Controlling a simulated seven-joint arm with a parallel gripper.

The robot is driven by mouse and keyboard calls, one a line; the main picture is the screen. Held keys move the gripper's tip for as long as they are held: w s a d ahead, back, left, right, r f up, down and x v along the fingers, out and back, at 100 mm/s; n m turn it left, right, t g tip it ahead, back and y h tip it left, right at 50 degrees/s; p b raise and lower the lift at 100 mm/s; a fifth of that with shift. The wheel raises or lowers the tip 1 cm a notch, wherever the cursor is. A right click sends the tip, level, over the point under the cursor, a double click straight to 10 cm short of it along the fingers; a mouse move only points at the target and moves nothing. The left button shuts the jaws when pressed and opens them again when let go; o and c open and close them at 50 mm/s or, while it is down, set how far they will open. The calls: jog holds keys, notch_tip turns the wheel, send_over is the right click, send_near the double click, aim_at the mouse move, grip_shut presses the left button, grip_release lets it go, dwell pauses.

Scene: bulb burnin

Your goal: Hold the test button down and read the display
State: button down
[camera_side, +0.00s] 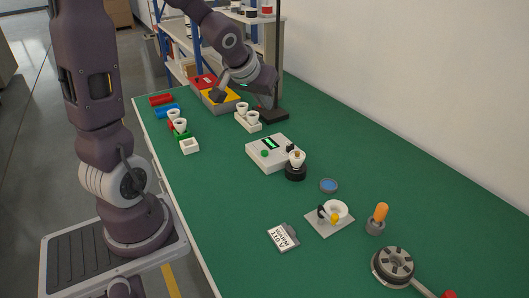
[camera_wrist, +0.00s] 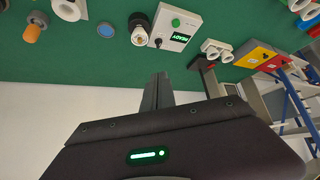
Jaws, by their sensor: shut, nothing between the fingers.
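The white tester box (camera_side: 284,158) stands mid-bench. Its green test button (camera_side: 264,153) also shows in the wrist view (camera_wrist: 176,22), and nothing touches it. The dark display (camera_side: 270,143) is lit with green characters. In the wrist view the display (camera_wrist: 180,38) is upside down and seems to read READY. A bulb (camera_side: 297,156) stands upright in a black socket (camera_side: 295,173) beside the box. My gripper (camera_side: 215,95) is above the far part of the bench, away from the box. Its dark fingers (camera_wrist: 158,77) are together and empty in the wrist view.
White bulb holders (camera_side: 248,122) and a red-and-yellow bin (camera_side: 215,95) lie beyond the box. A dark-based post (camera_side: 268,113) stands near my gripper. A blue disc (camera_side: 329,185), a plate (camera_side: 320,222), a label card (camera_side: 283,237) and a round grey holder (camera_side: 392,266) lie nearer.

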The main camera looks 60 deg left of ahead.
jog(key=w+a+f+n, duration=0.2)
jog(key=w+a+f, duration=0.2)
jog(key=a+f, duration=0.2)
jog(key=n+t+h, duration=0.2)
jog(key=n, duration=0.1)
send_over(262, 153)
notch_tip(262, 153, down, 6)
jog(key=shift+f, duration=0.15)
jog(key=shift+f, duration=4.4)
jog(key=shift+f, duration=0.4)
